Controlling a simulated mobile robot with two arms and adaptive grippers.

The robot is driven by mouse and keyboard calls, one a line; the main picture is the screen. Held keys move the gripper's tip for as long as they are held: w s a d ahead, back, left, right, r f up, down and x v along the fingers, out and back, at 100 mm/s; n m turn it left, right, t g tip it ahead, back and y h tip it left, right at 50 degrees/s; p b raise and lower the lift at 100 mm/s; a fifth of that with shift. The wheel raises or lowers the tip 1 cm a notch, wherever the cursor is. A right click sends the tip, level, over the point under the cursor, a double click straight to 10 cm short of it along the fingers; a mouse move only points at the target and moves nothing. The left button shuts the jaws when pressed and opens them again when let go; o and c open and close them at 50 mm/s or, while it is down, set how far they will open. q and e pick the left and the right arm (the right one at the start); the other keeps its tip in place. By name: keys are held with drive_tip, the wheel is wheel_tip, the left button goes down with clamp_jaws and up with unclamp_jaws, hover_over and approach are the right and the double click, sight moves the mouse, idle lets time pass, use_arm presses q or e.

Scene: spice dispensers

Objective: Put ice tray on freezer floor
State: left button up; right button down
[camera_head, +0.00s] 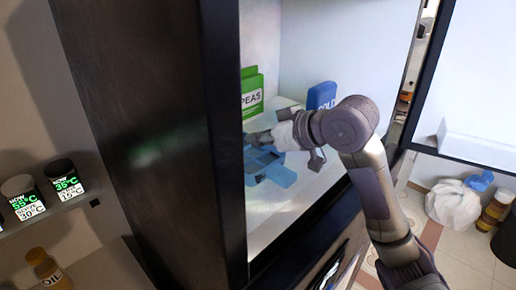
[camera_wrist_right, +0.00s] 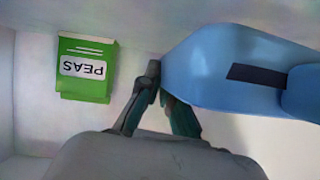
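The blue ice tray (camera_head: 277,176) is inside the open freezer in the head view, low near the opening. A large smooth blue piece with a dark slot, which looks like the tray (camera_wrist_right: 215,62), fills the upper right of the right wrist view. My right gripper (camera_head: 259,139) reaches in from the right above the tray. In the wrist view its fingers (camera_wrist_right: 158,75) are close together at the tray's edge and look shut on it. Whether the tray touches the freezer floor (camera_head: 268,217) I cannot tell. My left gripper is not in view.
A green PEAS box (camera_head: 252,92) stands at the back left of the freezer, also in the wrist view (camera_wrist_right: 88,88). A blue COLD pack (camera_head: 321,95) stands behind my wrist. The dark cabinet side (camera_head: 226,130) bounds the opening at left. The open door (camera_head: 470,85) is at right.

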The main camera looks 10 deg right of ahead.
sight(258, 153)
wheel_tip(258, 153, down, 2)
drive_tip(key=shift+f+p, duration=0.2)
drive_tip(key=shift+p, duration=0.3)
drive_tip(key=shift+f, duration=0.35)
drive_tip(key=shift+s+f, duration=0.1)
drive_tip(key=shift+f, duration=0.1)
drive_tip(key=shift+f, duration=0.15)
drive_tip(key=c, duration=1.3)
unclamp_jaws()
